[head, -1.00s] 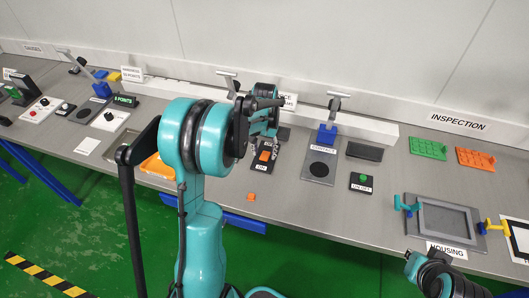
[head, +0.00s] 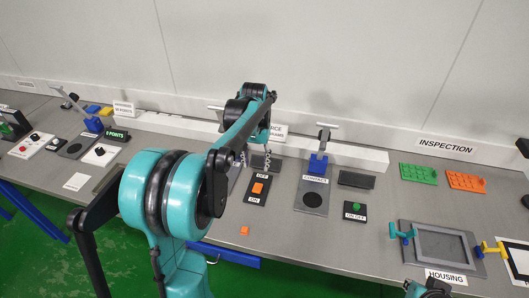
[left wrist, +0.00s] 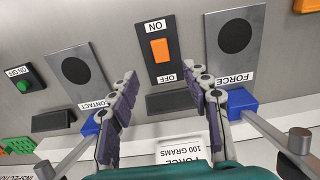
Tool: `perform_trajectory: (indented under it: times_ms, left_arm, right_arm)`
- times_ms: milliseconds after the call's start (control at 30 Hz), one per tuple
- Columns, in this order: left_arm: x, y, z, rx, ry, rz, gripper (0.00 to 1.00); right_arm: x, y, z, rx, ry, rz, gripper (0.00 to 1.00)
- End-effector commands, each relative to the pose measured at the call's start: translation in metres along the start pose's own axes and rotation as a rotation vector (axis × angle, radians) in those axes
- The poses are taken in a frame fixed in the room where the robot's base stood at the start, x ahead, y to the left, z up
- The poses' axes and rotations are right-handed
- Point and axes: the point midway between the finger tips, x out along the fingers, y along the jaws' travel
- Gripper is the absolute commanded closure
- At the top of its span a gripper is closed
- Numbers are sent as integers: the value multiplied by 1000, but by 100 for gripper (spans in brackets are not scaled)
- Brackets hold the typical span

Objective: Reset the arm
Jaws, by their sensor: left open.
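My left arm reaches over the table in the head view, with its large teal joint at lower left of centre. My left gripper (head: 255,160) hangs above the back of the table, by the ON/OFF switch. Its fingers are spread and empty in the left wrist view (left wrist: 163,76). The orange rocker switch (head: 258,188) on a black plate lies in front of the gripper. In the left wrist view the rocker (left wrist: 159,49) shows between and beyond the fingertips, apart from them. Part of my right arm shows at the lower right edge; its gripper cannot be made out.
Beside the switch stand a CONTACT plate (head: 312,200) with a blue block (head: 318,164), and a FORCE plate (left wrist: 234,42). A green button box (head: 355,211) and a grey HOUSING frame (head: 410,262) lie to the right. A white ledge (head: 365,157) runs along the back.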

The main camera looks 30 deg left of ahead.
Motion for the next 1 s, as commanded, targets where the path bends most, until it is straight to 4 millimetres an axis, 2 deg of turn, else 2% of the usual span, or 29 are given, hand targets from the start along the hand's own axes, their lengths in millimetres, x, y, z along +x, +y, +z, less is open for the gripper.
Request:
perform_trajectory:
  times_ms: [233,367,500,667,900,1000]
  left_arm:
    - [-2,2,2,3,6,0,52]
    - [-13,15,19,23,52,-2,52]
    - [-30,39,56,62,153,-2,52]
    - [-39,65,106,112,288,7,52]
    - [-26,92,176,182,482,38,52]
    - [-17,99,196,205,546,52,52]
  right_arm:
    - [0,0,0,0,0,0,100]
    - [0,0,0,0,0,0,100]
    - [0,0,0,0,0,0,100]
    - [0,0,0,0,0,0,100]
    - [0,0,0,0,0,0,100]
    - [0,0,0,0,0,0,100]
